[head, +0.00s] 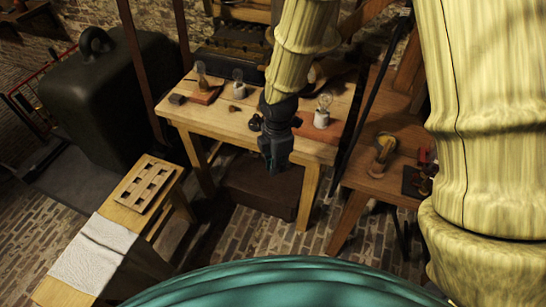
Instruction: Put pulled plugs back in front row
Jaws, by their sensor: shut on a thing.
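My gripper (274,165) points down in the head view, in front of the wooden table's front edge and above the floor. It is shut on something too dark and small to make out. A small brown piece (234,108) lies on the wooden table (215,122), left of my gripper; I cannot tell if it is a plug. A light wooden rack with several square openings (147,186) lies on the low bench at the left, apart from my gripper. I cannot make out any plugs in its openings. No battery jar can be clearly identified.
Bulb lamps (201,78), (238,86) and (322,112) stand on the table. A white cloth (92,252) covers part of the low bench. A brown box (258,185) sits under the table. A right-hand table (362,172) holds a brass device (384,148). Brick floor lies open between.

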